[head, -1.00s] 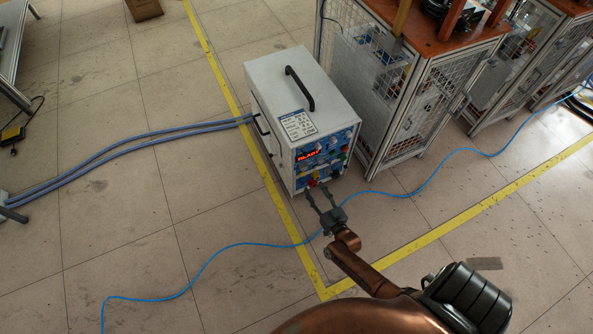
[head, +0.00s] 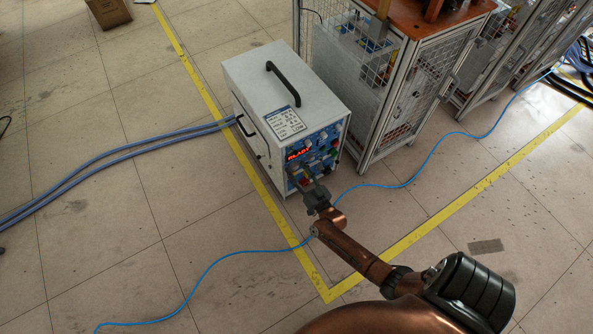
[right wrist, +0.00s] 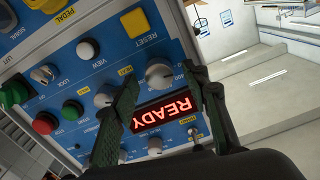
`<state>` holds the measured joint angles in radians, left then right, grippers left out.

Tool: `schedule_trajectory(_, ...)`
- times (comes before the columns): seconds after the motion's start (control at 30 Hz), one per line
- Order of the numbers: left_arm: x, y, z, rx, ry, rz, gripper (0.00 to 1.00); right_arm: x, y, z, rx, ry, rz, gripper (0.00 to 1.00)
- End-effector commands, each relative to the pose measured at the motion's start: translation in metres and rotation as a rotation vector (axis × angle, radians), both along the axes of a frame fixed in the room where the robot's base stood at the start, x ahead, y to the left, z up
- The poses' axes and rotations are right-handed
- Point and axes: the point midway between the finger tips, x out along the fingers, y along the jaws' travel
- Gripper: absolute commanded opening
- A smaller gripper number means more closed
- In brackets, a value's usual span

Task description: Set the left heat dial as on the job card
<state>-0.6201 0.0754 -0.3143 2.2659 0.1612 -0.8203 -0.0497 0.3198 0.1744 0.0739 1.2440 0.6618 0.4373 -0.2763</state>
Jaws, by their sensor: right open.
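The white induction heater (head: 270,80) stands on the floor with a blue control panel on its front. The job card (head: 286,122) lies on its top, its text too small to read. My right gripper (head: 308,180) is at the panel's lower part, open. In the right wrist view the panel is upside down, with a red READY display (right wrist: 162,112). A grey dial (right wrist: 159,75) shows between the open fingertips of my right gripper (right wrist: 161,80); I cannot tell if they touch it. A second grey dial (right wrist: 105,96) is beside the picture-left finger. My left gripper is out of view.
Red (right wrist: 14,93) and green (right wrist: 45,123) buttons and a yellow reset button (right wrist: 134,22) share the panel. A mesh-sided workbench (head: 400,110) stands close on the right. A blue cable (head: 225,255) crosses the floor in front; grey-blue hoses (head: 110,150) leave leftward.

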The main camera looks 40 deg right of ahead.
Motion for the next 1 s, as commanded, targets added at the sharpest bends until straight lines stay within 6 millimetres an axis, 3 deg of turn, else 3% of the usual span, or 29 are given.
schedule_trajectory(0.1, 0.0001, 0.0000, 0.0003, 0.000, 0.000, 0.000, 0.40, -0.0003, -0.0002, 0.0003, 0.000, 0.000, 0.000, 0.41)
schedule_trajectory(0.7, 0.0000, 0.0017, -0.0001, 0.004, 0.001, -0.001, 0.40, -0.0008, 0.0038, -0.0005, 0.002, 0.001, -0.001, 0.00)
schedule_trajectory(1.0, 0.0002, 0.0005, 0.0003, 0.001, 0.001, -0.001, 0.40, -0.0006, 0.0009, -0.0006, 0.041, -0.009, 0.001, 0.00)
